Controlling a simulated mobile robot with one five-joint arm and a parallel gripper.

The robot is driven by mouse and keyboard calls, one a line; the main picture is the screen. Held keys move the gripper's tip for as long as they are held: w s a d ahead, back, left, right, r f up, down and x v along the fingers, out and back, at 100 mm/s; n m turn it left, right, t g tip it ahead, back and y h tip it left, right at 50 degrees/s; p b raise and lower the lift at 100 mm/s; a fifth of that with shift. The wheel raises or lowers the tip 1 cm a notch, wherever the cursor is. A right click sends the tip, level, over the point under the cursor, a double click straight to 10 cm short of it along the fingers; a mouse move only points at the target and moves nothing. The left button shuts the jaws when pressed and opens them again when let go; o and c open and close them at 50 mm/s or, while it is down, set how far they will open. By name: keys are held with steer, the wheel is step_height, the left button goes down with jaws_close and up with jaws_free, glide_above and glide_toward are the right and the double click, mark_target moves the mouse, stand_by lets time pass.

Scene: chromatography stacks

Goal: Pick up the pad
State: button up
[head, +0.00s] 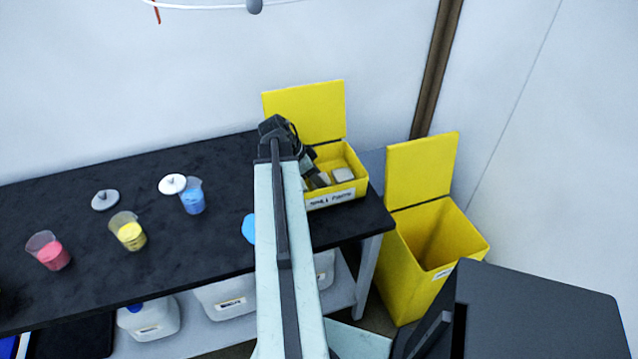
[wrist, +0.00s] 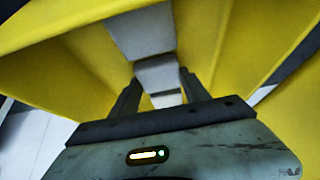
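Several small pale grey pads lie in a small yellow box on the dark table, and I cannot tell which one the task means. One pad (head: 343,174) shows at the box's right side in the head view. My gripper (head: 319,181) reaches down into the box, left of that pad. In the wrist view my gripper (wrist: 158,84) has its two dark fingers apart. A pad (wrist: 158,76) shows between the fingertips, another pad (wrist: 142,34) lies beyond, and a third pale piece (wrist: 166,99) lies closer. Contact with the fingers cannot be made out.
The yellow box (head: 345,195) has its lid (head: 306,112) raised at the back. A larger open yellow bin (head: 405,270) stands right of the table. Beakers with red (head: 50,252), yellow (head: 129,233) and blue (head: 192,197) contents stand on the left.

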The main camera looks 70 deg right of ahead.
step_height(320, 180, up, 10)
steer(key=p, duration=1)
steer(key=shift+s, duration=0.15)
